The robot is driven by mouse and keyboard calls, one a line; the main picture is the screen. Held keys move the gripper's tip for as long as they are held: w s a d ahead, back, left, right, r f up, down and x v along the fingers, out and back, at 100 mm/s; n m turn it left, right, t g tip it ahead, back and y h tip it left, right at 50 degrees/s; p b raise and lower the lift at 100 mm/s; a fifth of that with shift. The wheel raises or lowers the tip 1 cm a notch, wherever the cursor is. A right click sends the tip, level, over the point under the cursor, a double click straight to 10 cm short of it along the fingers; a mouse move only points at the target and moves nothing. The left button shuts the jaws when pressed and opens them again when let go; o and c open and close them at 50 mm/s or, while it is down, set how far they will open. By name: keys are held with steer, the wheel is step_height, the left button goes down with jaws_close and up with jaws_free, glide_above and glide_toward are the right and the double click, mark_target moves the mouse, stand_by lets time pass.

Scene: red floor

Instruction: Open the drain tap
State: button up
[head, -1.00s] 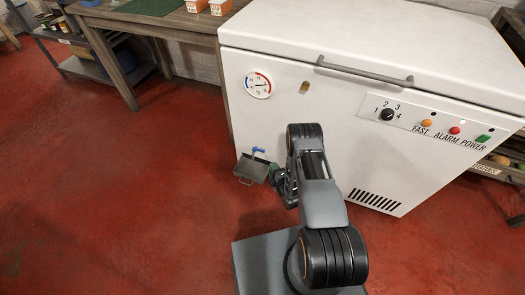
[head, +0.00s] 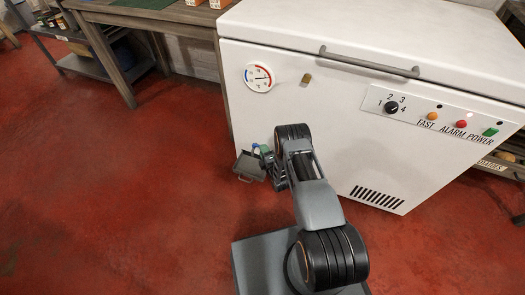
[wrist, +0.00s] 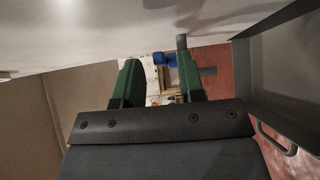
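The drain tap shows low on the front of the white chest freezer (head: 330,130). Its blue handle (head: 256,147) is just left of my gripper (head: 265,155) in the head view, partly hidden by it. In the wrist view the blue handle (wrist: 163,59) and a grey pipe (wrist: 182,44) appear just beyond my gripper (wrist: 160,72). Its two green fingers are apart, with nothing held between them. The handle lines up with the gap, nearer the right finger. I cannot tell whether the right finger touches the tap.
A grey tray (head: 247,171) stands on the red floor (head: 120,200) under the tap; its wall (wrist: 275,85) fills the right side of the wrist view. A wooden workbench (head: 150,18) stands left of the freezer. The floor at left is clear.

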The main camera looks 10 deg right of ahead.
steer(key=shift+w+a, duration=0.2)
steer(key=shift+w, duration=0.8)
jaws_close()
